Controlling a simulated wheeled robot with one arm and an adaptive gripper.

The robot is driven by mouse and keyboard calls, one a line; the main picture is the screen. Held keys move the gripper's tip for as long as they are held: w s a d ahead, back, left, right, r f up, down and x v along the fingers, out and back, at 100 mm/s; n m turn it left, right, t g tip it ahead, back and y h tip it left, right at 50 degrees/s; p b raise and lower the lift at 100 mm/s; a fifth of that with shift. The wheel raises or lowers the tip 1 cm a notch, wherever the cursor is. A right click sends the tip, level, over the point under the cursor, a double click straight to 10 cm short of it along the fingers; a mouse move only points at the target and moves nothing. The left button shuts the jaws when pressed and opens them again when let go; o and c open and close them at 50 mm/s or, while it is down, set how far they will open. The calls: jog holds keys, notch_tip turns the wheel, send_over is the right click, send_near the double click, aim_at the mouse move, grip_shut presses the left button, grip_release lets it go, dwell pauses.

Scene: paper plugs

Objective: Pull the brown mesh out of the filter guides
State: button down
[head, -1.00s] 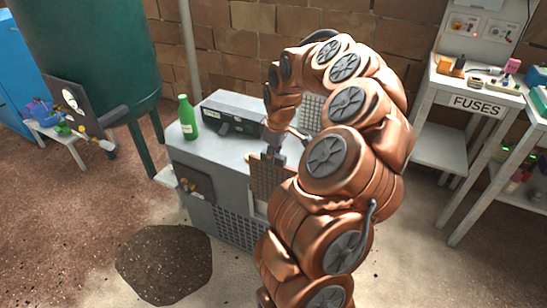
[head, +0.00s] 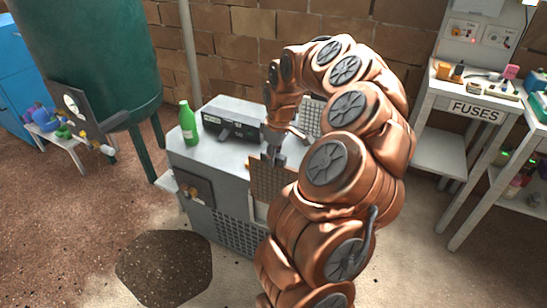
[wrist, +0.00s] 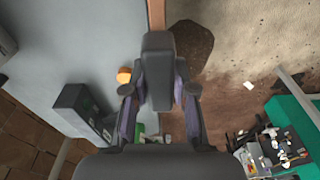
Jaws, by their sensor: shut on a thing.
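The brown mesh (head: 268,183) stands upright at the front right of the grey machine (head: 230,160), its upper part showing above the top. My gripper (head: 277,153) is at the mesh's top edge in the head view, shut on it. In the wrist view the fingers (wrist: 157,100) are close together around a dark grey block, and the mesh shows edge-on as a thin brown strip (wrist: 156,14) beyond them. A pale slot area (head: 261,211) shows under the mesh. My arm hides the mesh's right side, and I cannot make out the filter guides clearly.
A green bottle (head: 188,125) and a dark box (head: 233,123) stand on the machine. A pale grid panel (head: 311,118) is behind my arm. The fuses table (head: 477,108) is at the right. A dark patch (head: 165,265) lies on the floor in front.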

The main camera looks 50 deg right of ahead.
jog(key=shift+r+p, duration=0.95)
jog(key=shift+r, duration=1.8)
jog(key=shift+r+p, duration=0.3)
jog(key=shift+r, duration=1.15)
jog(key=shift+a, duration=0.1)
